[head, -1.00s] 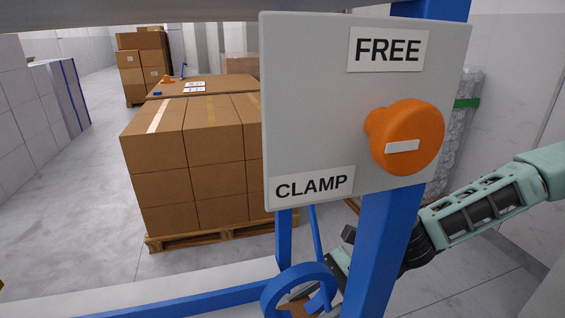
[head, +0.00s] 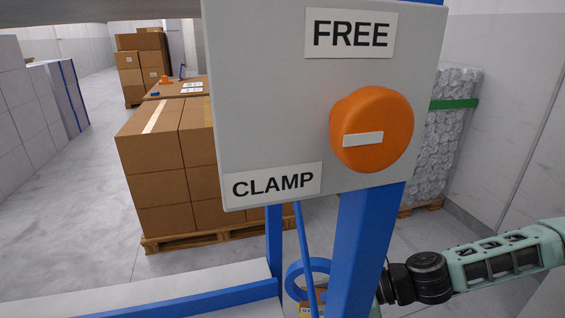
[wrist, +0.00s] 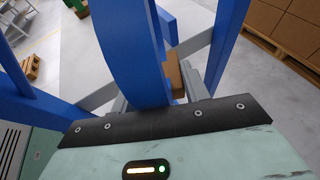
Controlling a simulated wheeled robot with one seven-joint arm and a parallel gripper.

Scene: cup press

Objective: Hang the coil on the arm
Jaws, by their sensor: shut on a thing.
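The coil is a blue ring (head: 293,277), low in the head view, partly behind a thin blue rod and the thick blue post. In the wrist view a broad blue band (wrist: 128,50), which looks like the coil, runs up from between my fingers. My gripper (wrist: 160,80) is shut on it. In the head view the post hides my gripper's fingers. A yellowish label shows under the ring at the bottom edge. I cannot tell which part of the blue frame is the arm for hanging.
A grey panel (head: 265,100) marked FREE and CLAMP, with an orange knob (head: 372,115), stands close in front. The thick blue post (head: 365,235) supports it. Boxes on a pallet (head: 160,175) stand behind on the left, a wrapped stack (head: 450,140) on the right.

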